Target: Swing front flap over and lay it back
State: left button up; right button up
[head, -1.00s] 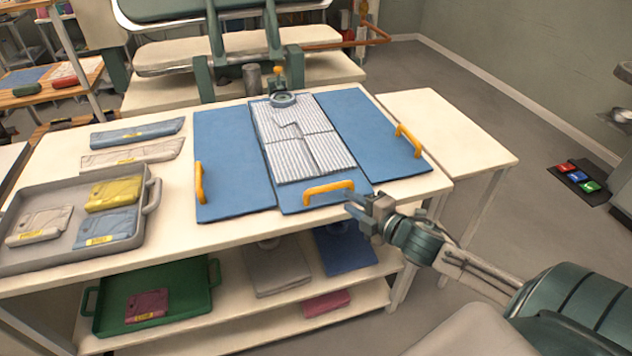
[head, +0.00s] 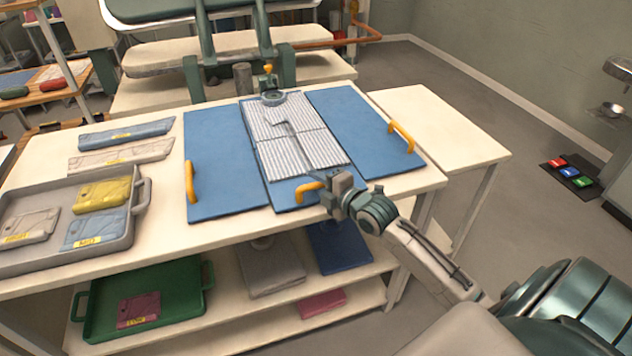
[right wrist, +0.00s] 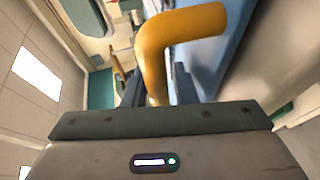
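The front flap (head: 285,194) of the blue folding board lies flat at the board's near edge, with an orange handle (head: 307,191). A folded grey-and-white striped garment (head: 290,132) lies on the board's middle. My right gripper (head: 325,189) is at the right part of this handle, partly hiding it. In the right wrist view, the orange handle (right wrist: 153,60) stands between my two fingers, which look open with little room around it. My left gripper is not in view.
Left (head: 225,165) and right (head: 365,132) board flaps lie flat with orange handles. A grey tray (head: 138,190) with packets is left. A bare side table (head: 440,125) is right.

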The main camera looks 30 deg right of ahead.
jog(key=shift+w+a, duration=0.1)
jog(key=shift+w, duration=0.15)
grip_shut()
